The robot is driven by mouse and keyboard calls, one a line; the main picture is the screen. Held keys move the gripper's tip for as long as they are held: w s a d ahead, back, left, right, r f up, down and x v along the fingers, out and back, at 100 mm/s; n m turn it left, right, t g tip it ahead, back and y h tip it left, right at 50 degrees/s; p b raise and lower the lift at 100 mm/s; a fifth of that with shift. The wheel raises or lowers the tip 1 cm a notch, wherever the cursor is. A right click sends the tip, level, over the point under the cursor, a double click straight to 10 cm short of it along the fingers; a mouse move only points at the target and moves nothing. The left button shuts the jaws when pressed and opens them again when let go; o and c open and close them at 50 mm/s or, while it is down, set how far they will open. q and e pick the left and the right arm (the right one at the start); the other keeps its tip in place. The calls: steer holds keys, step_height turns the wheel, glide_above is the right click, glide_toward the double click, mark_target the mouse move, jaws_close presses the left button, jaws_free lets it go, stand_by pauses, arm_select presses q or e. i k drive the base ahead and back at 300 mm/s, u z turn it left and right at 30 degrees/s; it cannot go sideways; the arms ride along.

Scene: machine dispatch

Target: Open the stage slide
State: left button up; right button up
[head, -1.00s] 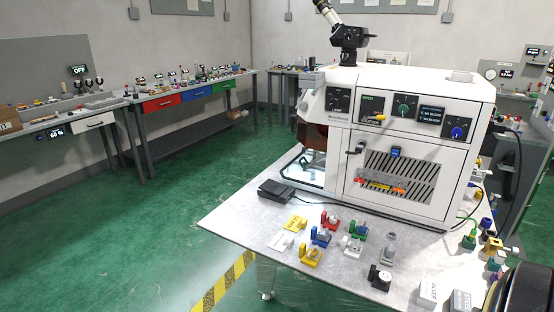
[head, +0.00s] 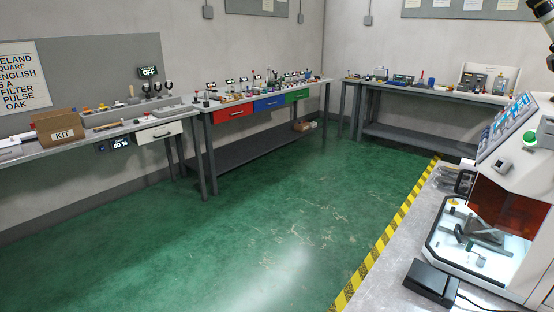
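The white machine (head: 530,170) is at the right edge and is cut off by it. At its lower front is a lit, pale stage area (head: 470,262) with a dark frame and a grey fixture (head: 482,233) on it. A reddish-brown tinted panel (head: 508,214) is above this area. I cannot tell which part is the stage slide or how far it is out. Neither of my grippers is in view.
A black box (head: 431,281) with a cable lies on the grey bench in front of the machine. Yellow-black tape (head: 385,240) runs along the floor beside it. Open green floor (head: 270,220) lies between this bench and the wall benches. A KIT box (head: 62,128) stands at left.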

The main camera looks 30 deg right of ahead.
mark_target(479, 230)
steer(key=i, duration=2.85)
steer(key=z, duration=2.5)
